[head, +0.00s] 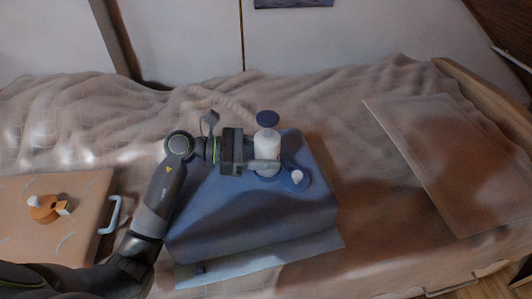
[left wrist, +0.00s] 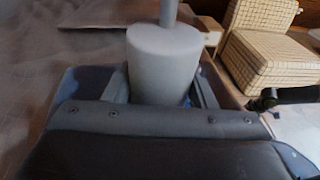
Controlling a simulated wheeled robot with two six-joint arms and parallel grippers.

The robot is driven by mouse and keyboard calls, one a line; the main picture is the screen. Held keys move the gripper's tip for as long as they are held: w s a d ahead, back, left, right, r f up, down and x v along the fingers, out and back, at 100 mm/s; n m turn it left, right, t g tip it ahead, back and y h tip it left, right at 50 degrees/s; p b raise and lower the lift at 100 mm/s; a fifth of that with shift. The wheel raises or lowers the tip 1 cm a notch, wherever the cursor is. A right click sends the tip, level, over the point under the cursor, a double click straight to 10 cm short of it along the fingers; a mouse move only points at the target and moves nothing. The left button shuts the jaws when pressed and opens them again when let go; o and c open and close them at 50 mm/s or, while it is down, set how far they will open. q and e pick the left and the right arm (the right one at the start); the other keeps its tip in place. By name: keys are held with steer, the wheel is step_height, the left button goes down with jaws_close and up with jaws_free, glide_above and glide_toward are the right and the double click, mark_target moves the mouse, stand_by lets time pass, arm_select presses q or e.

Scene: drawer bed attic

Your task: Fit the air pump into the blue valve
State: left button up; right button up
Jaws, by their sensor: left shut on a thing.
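My left gripper (head: 264,158) is shut on the air pump (head: 267,145), a white cylinder with a dark blue disc-shaped top. The pump is upright over the blue inflatable block. In the left wrist view the pump (left wrist: 163,60) looks grey and stands between the two fingers, with a thin rod rising from it. The blue valve (head: 304,181), a round blue piece with a white centre, is on the block just right of and nearer than the pump. The pump's lower end is partly hidden by the fingers, and I cannot tell whether it touches anything.
The blue block (head: 255,228) lies on a beige rumpled bed cover (head: 70,110). A tan flat panel (head: 455,160) lies at the right. At the left is a light brown board (head: 75,230) with a pale handle (head: 112,214) and a small orange-and-white object (head: 45,208).

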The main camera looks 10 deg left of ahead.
arm_select(q)
steer(key=shift+w+d+b, duration=0.15)
steer(key=shift+w+b, duration=0.1)
steer(key=shift+b, duration=0.25)
stand_by(0.8)
steer(key=shift+w+d, duration=0.15)
steer(key=shift+w+d+b, duration=0.1)
steer(key=shift+w+b, duration=0.1)
steer(key=shift+b, duration=0.25)
stand_by(0.5)
steer(key=shift+f+b, duration=1.1)
steer(key=shift+f, duration=0.05)
steer(key=shift+s+d+f, duration=0.1)
steer(key=shift+s, duration=0.05)
steer(key=shift+s+r, duration=0.1)
steer(key=shift+r, duration=0.15)
stand_by(0.5)
steer(key=shift+d+r+b, duration=0.2)
steer(key=shift+b, duration=0.4)
steer(key=shift+a+r, duration=0.15)
steer(key=shift+a, duration=0.05)
steer(key=shift+r, duration=0.1)
